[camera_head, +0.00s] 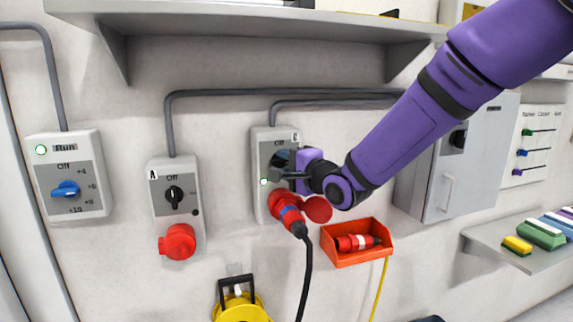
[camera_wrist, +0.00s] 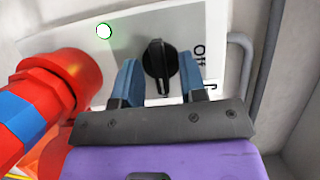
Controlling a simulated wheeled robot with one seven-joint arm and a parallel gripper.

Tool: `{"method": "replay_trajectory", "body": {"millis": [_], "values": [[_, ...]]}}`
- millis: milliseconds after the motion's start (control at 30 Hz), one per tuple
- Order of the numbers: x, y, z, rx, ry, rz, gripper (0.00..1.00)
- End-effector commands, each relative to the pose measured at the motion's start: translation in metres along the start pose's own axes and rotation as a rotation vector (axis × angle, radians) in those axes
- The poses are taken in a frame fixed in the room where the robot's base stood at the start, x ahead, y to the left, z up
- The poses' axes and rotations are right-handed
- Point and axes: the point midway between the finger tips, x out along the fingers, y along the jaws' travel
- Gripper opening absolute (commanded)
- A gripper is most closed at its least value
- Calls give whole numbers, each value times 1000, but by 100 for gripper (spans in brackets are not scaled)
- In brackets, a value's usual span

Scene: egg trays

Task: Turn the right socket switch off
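The right socket box (camera_head: 262,140), labelled C, is grey and mounted on the wall, with a lit green light. The light also shows in the wrist view (camera_wrist: 104,31). Its black switch knob (camera_wrist: 158,66) stands crosswise to the "Off" mark (camera_wrist: 199,57). My gripper (camera_head: 283,172) is at the front of this box and largely hides the knob in the head view. In the wrist view its blue fingers (camera_wrist: 157,72) are open, one on each side of the knob, with visible gaps. A red plug (camera_head: 287,208) with a blue band sits in the socket below.
The left socket box A (camera_head: 172,179) has a black knob and a red socket. A box with a blue knob (camera_head: 66,189) is further left. A shelf (camera_head: 250,22) overhangs above; a grey cabinet (camera_head: 425,180) stands right.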

Motion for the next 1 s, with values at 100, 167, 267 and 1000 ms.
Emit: {"method": "replay_trajectory", "body": {"millis": [100,167,267,1000], "values": [[0,0,0,0,0,0,38],[0,0,0,0,0,0,34],[0,0,0,0,0,0,11],[0,-2,0,-209,1,87,0]]}}
